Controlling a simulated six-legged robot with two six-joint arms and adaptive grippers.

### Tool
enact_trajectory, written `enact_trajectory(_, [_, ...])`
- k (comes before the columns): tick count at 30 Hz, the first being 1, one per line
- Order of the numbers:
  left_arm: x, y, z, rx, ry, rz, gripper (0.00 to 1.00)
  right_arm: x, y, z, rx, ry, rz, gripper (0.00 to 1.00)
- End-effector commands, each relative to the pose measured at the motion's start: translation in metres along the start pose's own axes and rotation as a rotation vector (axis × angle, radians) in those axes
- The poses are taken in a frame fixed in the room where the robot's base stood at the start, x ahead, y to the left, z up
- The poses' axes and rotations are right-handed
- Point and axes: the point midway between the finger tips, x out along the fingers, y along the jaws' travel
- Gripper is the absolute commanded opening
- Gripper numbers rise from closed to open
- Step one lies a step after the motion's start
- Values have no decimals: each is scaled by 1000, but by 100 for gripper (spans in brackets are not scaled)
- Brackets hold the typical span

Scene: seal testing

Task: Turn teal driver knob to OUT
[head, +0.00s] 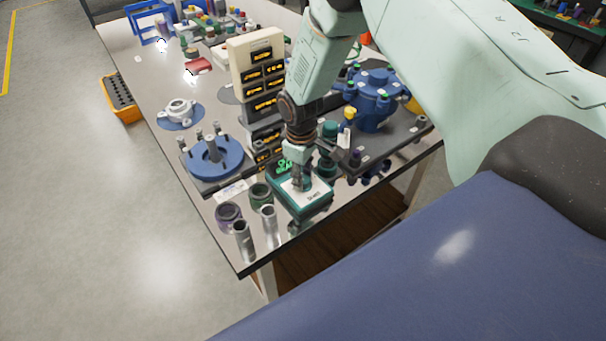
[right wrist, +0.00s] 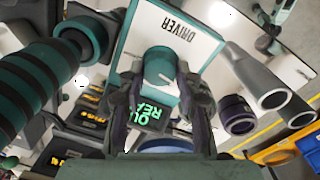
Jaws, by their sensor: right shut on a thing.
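The teal driver box (head: 312,207) sits near the front corner of the table, with a white label plate on top. In the right wrist view its white plate (right wrist: 150,25) reads DRIVER. The round teal knob (right wrist: 160,65) stands on that plate. My right gripper (head: 298,177) is above the box, pointing down, and it hides the knob in the head view. In the right wrist view my right gripper (right wrist: 160,85) is shut on the knob, one finger on each side. A small screen with green letters (right wrist: 150,117) is partly hidden between the fingers. My left gripper is not in view.
Grey metal tubes (head: 269,226) and dark ring parts (head: 229,214) stand left of the box. Dark green cylinders (head: 326,160) stand close behind it. A blue round fixture (head: 214,158), a cream display tower (head: 257,62) and a blue pump housing (head: 374,98) are farther back.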

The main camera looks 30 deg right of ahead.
Motion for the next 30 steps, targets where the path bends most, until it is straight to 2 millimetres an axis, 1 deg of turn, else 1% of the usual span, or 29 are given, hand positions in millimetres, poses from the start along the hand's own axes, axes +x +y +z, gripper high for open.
enact_trajectory(5, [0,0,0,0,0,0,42,2,-1,0,-2,-2,-1,3])
enact_trajectory(6, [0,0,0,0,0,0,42,2,-1,1,-2,-2,-1,38])
enact_trajectory(13, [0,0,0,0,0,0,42,1,-1,0,-1,-1,-1,57])
enact_trajectory(23, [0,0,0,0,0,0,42,-2,0,0,0,0,0,57])
enact_trajectory(26, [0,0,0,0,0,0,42,-10,0,0,1,1,0,57])
enact_trajectory(30, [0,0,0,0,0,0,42,-35,0,0,0,2,1,57])
